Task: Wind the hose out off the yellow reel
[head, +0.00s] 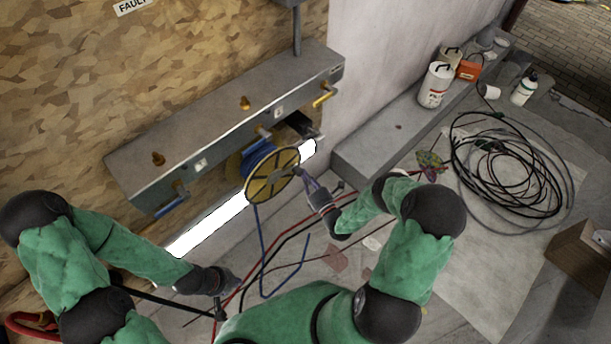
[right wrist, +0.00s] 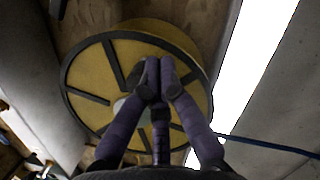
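The yellow reel (head: 284,160) sits below the grey wall panel, its spoked face turned outward. Blue hose (head: 260,232) is wound behind that face, hangs down to the floor and bends back up in a short free length. In the right wrist view the reel (right wrist: 85,75) fills the middle and the blue hose (right wrist: 270,146) runs off right. My right gripper (head: 299,172) is at the reel's right side. Its purple fingers (right wrist: 158,82) come together in front of the face, off the hub; whether a handle is between them is hidden. My left gripper (head: 218,312) is low over the floor, apart from the reel, its fingers unclear.
The grey panel (head: 225,120) with valves and handles overhangs the reel. A bright white strip (head: 215,225) runs along the wall foot. Red and black cables cross the floor below. A coiled black cable (head: 510,170) lies right; a white canister (head: 436,85) stands on the ledge.

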